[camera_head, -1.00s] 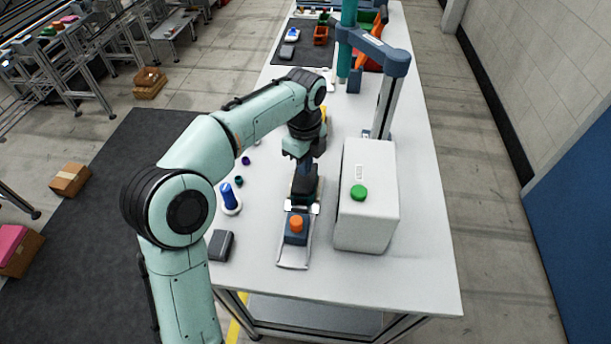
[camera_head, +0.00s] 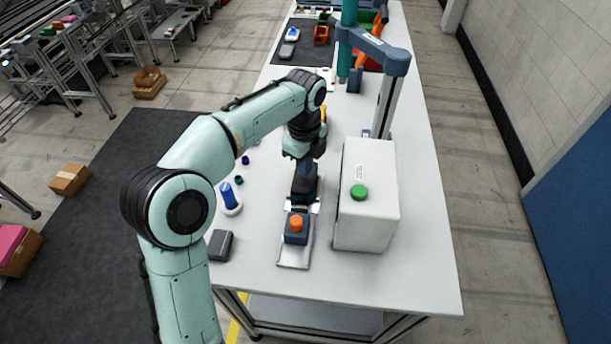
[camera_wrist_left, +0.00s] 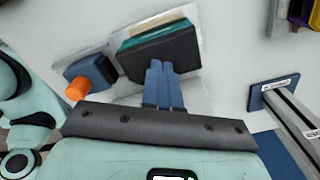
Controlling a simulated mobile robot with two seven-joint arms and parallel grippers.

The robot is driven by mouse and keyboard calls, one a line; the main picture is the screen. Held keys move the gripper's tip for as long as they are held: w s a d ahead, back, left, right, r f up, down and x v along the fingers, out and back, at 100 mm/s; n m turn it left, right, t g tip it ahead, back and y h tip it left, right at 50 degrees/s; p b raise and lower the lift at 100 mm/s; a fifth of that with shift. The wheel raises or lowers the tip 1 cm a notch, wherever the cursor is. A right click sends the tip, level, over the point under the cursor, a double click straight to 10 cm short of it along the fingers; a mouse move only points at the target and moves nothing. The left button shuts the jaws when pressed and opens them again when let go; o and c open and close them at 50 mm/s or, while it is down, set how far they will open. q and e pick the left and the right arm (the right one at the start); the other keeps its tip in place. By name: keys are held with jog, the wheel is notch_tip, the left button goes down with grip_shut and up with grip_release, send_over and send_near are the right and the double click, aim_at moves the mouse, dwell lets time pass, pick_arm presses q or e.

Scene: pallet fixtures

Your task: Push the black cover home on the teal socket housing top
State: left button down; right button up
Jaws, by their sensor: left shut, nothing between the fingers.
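The black cover (camera_wrist_left: 160,54) lies on top of the teal socket housing (camera_wrist_left: 140,42); a teal strip shows along one side of it. In the head view the cover (camera_head: 304,190) is partly hidden beneath my wrist and fingers. My left gripper (camera_wrist_left: 158,63) is shut and empty, its two blue fingers side by side with their tips at the cover's edge in the wrist view. In the head view the left gripper (camera_head: 304,172) points down over the cover. Whether the tips press on it, I cannot tell. My right gripper is not in view.
A blue block with an orange button (camera_head: 296,227) stands on the same metal plate. A white box with a green button (camera_head: 358,192) stands close on the right. A blue-topped post (camera_head: 385,58) rises behind. A grey case (camera_head: 221,245) and a blue object (camera_head: 228,193) lie left.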

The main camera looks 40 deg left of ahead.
pick_arm(q)
jog(key=shift+f+b, duration=0.3)
jog(key=shift+f, duration=0.35)
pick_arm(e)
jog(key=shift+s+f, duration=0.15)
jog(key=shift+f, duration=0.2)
pick_arm(q)
jog(key=shift+f, duration=0.1)
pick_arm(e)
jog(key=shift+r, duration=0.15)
pick_arm(q)
jog(key=shift+r+p, duration=1.35)
jog(key=shift+r, duration=0.15)
jog(key=shift+r+p, duration=1.55)
jog(key=shift+r, duration=0.55)
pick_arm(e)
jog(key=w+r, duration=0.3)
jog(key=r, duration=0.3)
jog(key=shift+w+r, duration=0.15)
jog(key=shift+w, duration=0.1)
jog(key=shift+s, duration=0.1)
pick_arm(q)
jog(key=shift+f, duration=0.15)
